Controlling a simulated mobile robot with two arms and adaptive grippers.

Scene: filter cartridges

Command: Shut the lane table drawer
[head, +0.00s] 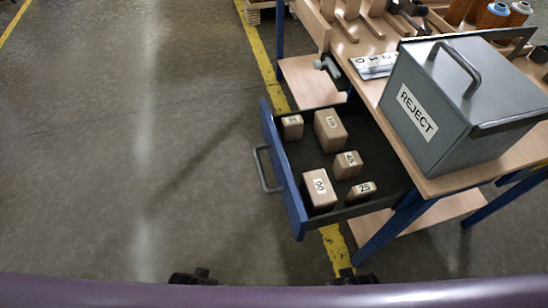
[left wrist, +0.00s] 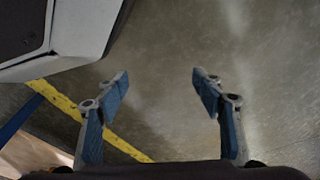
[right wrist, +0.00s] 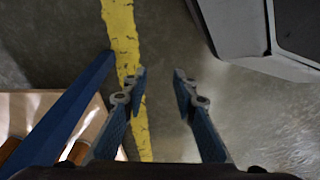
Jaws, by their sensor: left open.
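The lane table drawer (head: 297,205) has a blue front and a dark inside. It is pulled out of the wooden-topped table (head: 450,178) toward the left in the head view. Its grey handle (head: 262,170) is on the left face, with no gripper near it. Several brown boxes with number labels, such as one marked 90 (head: 319,190), stand inside. My left gripper (left wrist: 160,82) is open and empty in its wrist view, over bare floor. My right gripper (right wrist: 160,75) is also open and empty in its wrist view. Neither touches the drawer.
A grey REJECT bin (head: 450,110) with a handled lid stands on the table top. Orange cartridges (head: 492,15) and wooden holders are behind it. A yellow floor line (head: 335,250) passes under the drawer. The floor (head: 130,160) left of the drawer is clear.

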